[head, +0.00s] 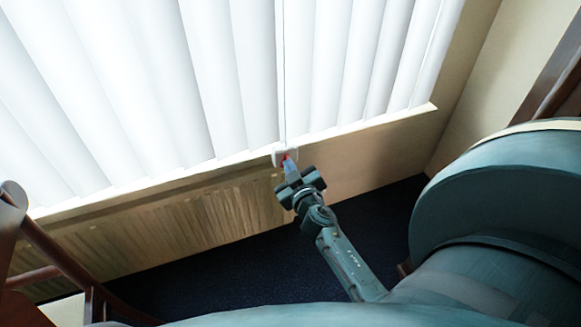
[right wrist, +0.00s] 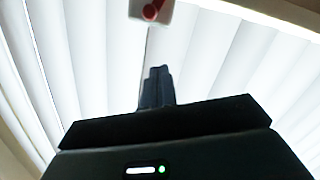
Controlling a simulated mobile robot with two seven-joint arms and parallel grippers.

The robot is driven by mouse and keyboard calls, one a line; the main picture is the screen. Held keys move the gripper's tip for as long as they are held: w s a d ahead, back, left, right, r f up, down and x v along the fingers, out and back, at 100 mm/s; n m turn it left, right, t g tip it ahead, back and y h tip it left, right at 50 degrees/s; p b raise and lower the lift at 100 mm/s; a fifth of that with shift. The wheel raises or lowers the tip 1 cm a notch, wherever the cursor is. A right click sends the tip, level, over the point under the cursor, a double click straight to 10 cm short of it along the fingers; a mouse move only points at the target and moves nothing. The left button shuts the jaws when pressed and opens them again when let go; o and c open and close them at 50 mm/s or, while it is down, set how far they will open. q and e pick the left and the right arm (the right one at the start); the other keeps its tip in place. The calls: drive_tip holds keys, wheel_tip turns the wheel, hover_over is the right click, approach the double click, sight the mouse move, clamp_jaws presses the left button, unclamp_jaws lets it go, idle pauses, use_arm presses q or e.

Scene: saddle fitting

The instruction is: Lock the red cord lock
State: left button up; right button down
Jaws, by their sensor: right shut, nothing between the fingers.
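The red cord lock (head: 284,157) is a small red part on a white housing (head: 278,158) at the window sill, below the blinds. In the right wrist view the red lock (right wrist: 153,10) shows at the top edge on its white plate, partly cut off. My right gripper (head: 289,184) is just below the lock in the head view, its fingers pointing up at it. In the right wrist view its fingers (right wrist: 157,84) are shut together, with nothing held and a visible gap to the lock. My left gripper is not in view.
White vertical blinds (head: 180,80) hang behind the lock, with a thin cord (head: 281,80) running down to it. A ribbed radiator panel (head: 180,225) lies below the sill. Dark wooden furniture (head: 60,260) stands at the left. Dark blue floor (head: 260,265) is open below.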

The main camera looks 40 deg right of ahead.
hover_over(285, 157)
drive_tip(key=s+a, duration=0.3)
drive_tip(key=f, duration=0.1)
drive_tip(key=shift+d+f+b, duration=0.25)
drive_tip(key=shift+f+b, duration=0.35)
drive_tip(key=shift+b, duration=0.05)
drive_tip(key=shift+d+f+b, duration=0.2)
drive_tip(key=shift+f+b, duration=0.35)
drive_tip(key=shift+b, duration=0.05)
drive_tip(key=shift+s+d+f+b, duration=0.2)
drive_tip(key=shift+s+f+b, duration=0.15)
drive_tip(key=shift+s+f, duration=0.1)
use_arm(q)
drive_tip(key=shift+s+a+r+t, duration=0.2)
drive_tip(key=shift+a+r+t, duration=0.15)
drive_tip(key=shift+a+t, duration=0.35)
use_arm(e)
drive_tip(key=shift+s, duration=0.15)
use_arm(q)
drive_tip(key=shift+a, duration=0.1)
use_arm(e)
drive_tip(key=shift+d, duration=0.2)
